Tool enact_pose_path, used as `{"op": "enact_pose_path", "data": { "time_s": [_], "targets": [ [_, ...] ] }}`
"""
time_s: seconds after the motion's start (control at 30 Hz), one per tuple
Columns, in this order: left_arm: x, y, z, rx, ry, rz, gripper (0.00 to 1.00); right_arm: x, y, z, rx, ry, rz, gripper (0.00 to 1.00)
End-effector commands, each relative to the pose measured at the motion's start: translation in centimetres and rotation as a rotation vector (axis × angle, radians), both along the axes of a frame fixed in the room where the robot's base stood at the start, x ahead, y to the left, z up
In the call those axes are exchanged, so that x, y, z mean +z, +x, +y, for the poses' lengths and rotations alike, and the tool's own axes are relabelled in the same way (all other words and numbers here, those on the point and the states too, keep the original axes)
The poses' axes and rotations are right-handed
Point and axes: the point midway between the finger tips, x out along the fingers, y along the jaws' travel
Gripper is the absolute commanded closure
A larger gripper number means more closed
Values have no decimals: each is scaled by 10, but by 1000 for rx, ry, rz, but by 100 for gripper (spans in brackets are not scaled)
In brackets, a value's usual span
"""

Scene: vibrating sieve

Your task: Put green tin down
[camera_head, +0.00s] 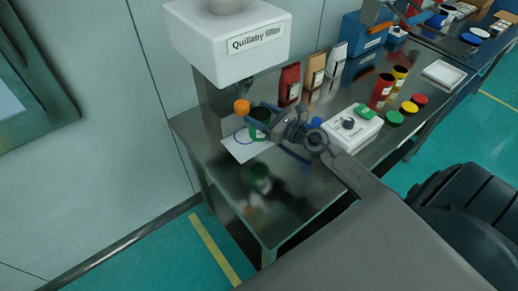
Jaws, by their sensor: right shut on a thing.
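The green tin (254,132) shows a green side and a dark top at the end of my right gripper (265,128). The right gripper is shut on the tin, and its fingers hide part of it. The tin is over or on the right part of a white sheet (237,151) with a blue ring drawn on it. I cannot tell whether the tin touches the sheet. My left gripper is not in view.
An orange-topped container (241,106) stands close behind the tin, under the white filter machine (228,45). A white device (347,130) with a dial stands to the right. Bags, tins and coloured lids are farther right. The front of the metal table (225,176) is clear.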

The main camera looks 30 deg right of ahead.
Motion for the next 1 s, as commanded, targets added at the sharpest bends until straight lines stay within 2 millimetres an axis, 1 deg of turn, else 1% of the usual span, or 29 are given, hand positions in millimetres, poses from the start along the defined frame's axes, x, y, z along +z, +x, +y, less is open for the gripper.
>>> {"op": "enact_pose_path", "data": {
  "time_s": [0.03, 0.1, 0.2, 0.3, 0.47, 0.63, 0.73, 1.0],
  "targets": [
    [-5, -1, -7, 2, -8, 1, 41, -7, 2, -5, -8, 1, 3, 60],
    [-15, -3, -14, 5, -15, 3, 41, -21, 3, -8, -14, 2, 4, 60],
    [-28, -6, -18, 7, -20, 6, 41, -42, 3, -8, -14, 4, 4, 60],
    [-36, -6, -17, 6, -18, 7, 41, -57, 3, -8, -13, 2, 2, 60],
    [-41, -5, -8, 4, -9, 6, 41, -69, 3, -7, -13, 2, 2, 60],
    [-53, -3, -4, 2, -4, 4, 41, -94, 3, -7, -12, 2, 2, 60],
    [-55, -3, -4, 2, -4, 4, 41, -100, 2, -7, -12, 2, 2, 60],
    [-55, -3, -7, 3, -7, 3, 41, -100, 2, -7, -11, 0, 0, 60]
  ]
}}
